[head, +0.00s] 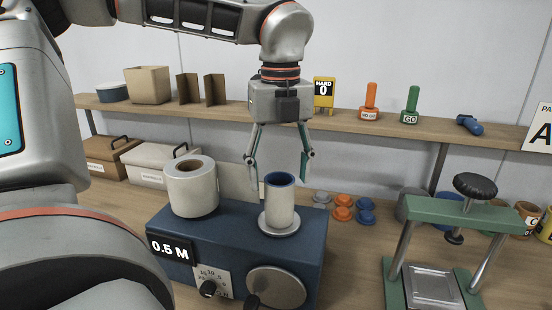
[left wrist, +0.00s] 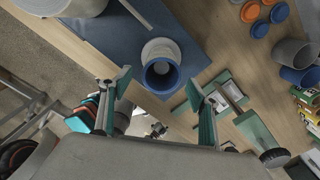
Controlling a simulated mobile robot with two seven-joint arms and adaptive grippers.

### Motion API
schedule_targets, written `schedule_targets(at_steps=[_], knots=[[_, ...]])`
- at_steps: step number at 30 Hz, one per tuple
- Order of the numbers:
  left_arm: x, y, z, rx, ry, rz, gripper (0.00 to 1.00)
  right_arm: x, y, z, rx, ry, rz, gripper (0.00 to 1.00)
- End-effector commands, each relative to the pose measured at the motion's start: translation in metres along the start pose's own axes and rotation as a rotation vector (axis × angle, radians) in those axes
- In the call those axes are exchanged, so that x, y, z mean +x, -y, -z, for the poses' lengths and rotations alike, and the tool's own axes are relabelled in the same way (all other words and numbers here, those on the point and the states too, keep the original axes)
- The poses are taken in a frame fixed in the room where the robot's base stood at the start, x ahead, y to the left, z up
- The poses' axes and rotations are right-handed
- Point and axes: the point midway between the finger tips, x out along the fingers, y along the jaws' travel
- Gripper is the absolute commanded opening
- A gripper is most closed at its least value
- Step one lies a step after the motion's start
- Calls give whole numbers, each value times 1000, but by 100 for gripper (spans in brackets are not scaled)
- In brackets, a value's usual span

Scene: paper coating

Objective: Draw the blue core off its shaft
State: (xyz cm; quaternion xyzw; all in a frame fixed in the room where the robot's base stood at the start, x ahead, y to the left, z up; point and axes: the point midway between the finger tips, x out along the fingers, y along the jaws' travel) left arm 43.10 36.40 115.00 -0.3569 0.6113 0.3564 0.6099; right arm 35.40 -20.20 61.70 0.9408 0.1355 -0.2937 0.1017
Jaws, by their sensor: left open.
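The blue core (head: 280,181) shows as a blue-lined tube end on a white-grey roll that stands upright on a round metal flange on the blue machine (head: 225,225). In the left wrist view the blue core (left wrist: 160,75) opens toward the camera, its inside dark. I cannot make out the shaft within it. My left gripper (head: 279,170) is open and points down above the core, one finger to each side. In the left wrist view the open fingers (left wrist: 160,105) lie apart, nearer the camera than the core. My right gripper is not in view.
A large white roll (head: 192,190) stands on the machine's left side. A green press (head: 435,240) stands to the right. Orange and blue caps (head: 343,207) lie behind the machine. A shelf (head: 300,117) with boxes and stamps runs along the wall.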

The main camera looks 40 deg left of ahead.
Motion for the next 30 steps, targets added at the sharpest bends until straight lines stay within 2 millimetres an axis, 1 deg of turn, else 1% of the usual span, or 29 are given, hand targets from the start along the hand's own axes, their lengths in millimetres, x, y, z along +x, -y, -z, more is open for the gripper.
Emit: schedule_targets(at_steps=[5, 8, 11, 18, 21, 25, 30], knots=[[1, 0, 0, 0, 0, 0, 61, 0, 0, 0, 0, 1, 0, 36], [6, 0, 0, 1, -1, -2, 61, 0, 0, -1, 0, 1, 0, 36], [18, 0, 0, 2, -2, -3, 61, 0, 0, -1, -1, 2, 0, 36], [54, -1, 1, 2, -4, -3, 61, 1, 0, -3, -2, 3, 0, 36], [65, 0, 0, 0, -3, -3, 61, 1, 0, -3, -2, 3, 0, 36], [75, 0, 0, 1, -1, -1, 61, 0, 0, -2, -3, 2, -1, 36], [79, 0, 0, 0, -1, -1, 61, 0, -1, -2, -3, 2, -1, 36]])
